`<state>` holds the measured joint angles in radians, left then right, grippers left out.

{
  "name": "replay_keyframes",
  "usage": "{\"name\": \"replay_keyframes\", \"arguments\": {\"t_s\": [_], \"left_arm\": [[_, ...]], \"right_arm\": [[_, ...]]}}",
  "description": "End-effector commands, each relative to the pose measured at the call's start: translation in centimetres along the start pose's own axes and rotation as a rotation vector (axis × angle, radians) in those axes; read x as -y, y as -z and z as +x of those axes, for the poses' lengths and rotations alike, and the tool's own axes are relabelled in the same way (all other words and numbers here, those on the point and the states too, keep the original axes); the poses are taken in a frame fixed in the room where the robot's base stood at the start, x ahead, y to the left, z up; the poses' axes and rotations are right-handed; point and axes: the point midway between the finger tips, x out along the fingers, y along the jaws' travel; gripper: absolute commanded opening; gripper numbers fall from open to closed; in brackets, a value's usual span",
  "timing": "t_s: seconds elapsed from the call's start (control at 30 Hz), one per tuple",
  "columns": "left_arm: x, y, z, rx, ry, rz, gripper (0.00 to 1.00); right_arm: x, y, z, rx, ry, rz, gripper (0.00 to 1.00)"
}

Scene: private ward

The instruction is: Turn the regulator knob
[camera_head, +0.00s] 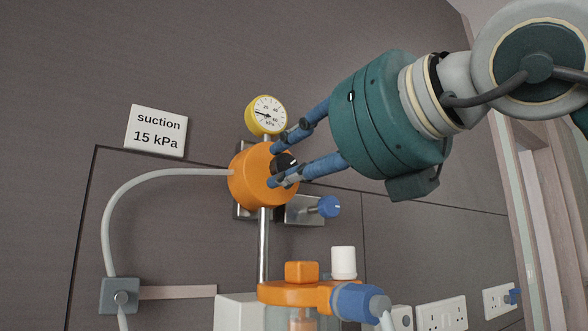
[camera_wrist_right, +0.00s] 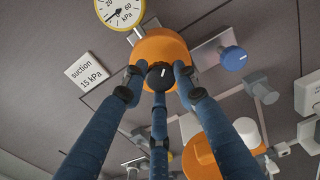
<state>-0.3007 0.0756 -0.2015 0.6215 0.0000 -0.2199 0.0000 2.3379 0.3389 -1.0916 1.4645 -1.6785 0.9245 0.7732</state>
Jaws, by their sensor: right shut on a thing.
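The orange suction regulator (camera_head: 248,178) is mounted on the wall, with a black knob (camera_head: 286,163) on its front. In the right wrist view the black knob (camera_wrist_right: 160,76) has a white pointer line and sits between my blue fingers. My right gripper (camera_head: 284,164) is shut on the knob, its fingers around it. A yellow-rimmed gauge (camera_head: 266,115) marked kPa stands above the regulator; its needle also shows in the right wrist view (camera_wrist_right: 119,9). A white sign (camera_head: 156,131) reads "suction 15 kPa". My left gripper is not in view.
A blue knob (camera_head: 329,207) sits right of the regulator. A white hose (camera_head: 150,174) runs left to a grey clamp (camera_head: 120,296). Below are an orange-lidded jar (camera_head: 296,293), a white cap (camera_head: 343,262) and wall sockets (camera_head: 441,314).

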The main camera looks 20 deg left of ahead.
Motion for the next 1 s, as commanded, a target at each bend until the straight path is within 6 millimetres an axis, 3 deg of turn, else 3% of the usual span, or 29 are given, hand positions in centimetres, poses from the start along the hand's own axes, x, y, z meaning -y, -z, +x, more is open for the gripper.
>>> {"name": "replay_keyframes", "arguments": {"t_s": [0.03,0.23,0.4,0.67,0.7,0.8,1.0], "left_arm": [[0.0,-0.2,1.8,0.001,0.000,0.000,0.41],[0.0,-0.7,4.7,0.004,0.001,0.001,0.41],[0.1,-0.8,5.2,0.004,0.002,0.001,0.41],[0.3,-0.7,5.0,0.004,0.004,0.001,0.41],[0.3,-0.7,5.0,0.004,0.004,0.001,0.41],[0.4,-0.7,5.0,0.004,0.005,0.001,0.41],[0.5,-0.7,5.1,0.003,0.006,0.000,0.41]], "right_arm": [[0.1,0.3,-0.2,0.016,-0.001,0.041,0.03],[0.1,0.0,-0.3,0.019,-0.003,0.232,0.02],[0.3,-0.5,-0.3,0.019,-0.002,0.321,0.02],[0.3,-0.9,-0.4,0.022,-0.001,0.326,0.02],[0.3,-0.9,-0.4,0.022,-0.001,0.326,0.30],[0.3,-0.8,-0.4,0.021,-0.002,0.326,0.47],[0.2,-0.5,-0.2,0.014,-0.001,0.325,0.47]]}}
